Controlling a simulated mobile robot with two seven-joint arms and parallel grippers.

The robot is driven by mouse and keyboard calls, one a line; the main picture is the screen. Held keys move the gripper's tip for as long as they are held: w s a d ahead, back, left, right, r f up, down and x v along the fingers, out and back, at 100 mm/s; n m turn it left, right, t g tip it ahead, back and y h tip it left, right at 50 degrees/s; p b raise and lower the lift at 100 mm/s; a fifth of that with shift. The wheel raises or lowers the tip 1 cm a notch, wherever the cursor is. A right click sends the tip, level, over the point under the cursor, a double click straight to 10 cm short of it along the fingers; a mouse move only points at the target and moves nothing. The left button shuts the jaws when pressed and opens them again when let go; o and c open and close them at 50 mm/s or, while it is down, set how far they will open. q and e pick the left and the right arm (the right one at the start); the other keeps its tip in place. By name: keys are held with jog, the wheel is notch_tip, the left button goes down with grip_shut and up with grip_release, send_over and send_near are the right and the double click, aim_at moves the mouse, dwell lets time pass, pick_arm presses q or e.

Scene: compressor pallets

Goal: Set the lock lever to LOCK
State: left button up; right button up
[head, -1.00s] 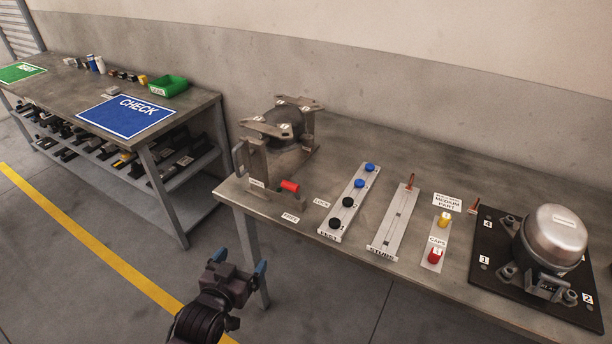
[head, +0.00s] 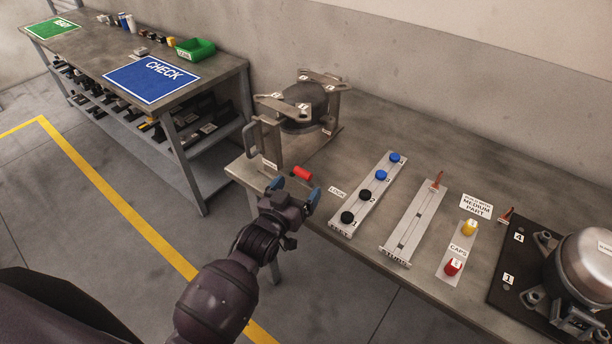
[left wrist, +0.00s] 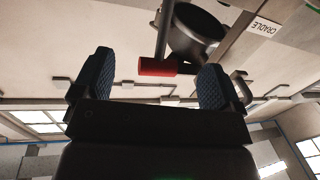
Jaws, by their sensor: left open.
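The lock lever has a red cylindrical grip (head: 302,173) and stands at the left end of the workbench, beside the cradle bracket. The LOCK label (head: 337,192) lies to the right of the grip; the FREE label is hidden behind my gripper. My left gripper (head: 294,190) is open just in front of the red grip, blue fingertips apart. In the left wrist view the red grip (left wrist: 158,67) appears between the two open fingers (left wrist: 155,85), beyond their tips, with its dark rod running upward. I see no contact. My right gripper is not in view.
The cradle (head: 305,98) holds a dark part behind the lever. A test strip with black and blue knobs (head: 367,195), a studs strip (head: 414,225) and red and yellow caps (head: 453,267) lie to the right. A compressor (head: 585,265) stands far right.

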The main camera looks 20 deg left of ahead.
aim_at(306, 177)
pick_arm(q)
jog(key=w, duration=0.3)
jog(key=shift+w+d, duration=0.4)
jog(key=shift+w, duration=0.5)
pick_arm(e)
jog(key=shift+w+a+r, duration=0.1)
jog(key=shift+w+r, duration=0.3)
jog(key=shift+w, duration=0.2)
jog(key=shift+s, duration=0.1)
pick_arm(q)
jog(key=c, duration=1.2)
jog(key=shift+c, duration=0.2)
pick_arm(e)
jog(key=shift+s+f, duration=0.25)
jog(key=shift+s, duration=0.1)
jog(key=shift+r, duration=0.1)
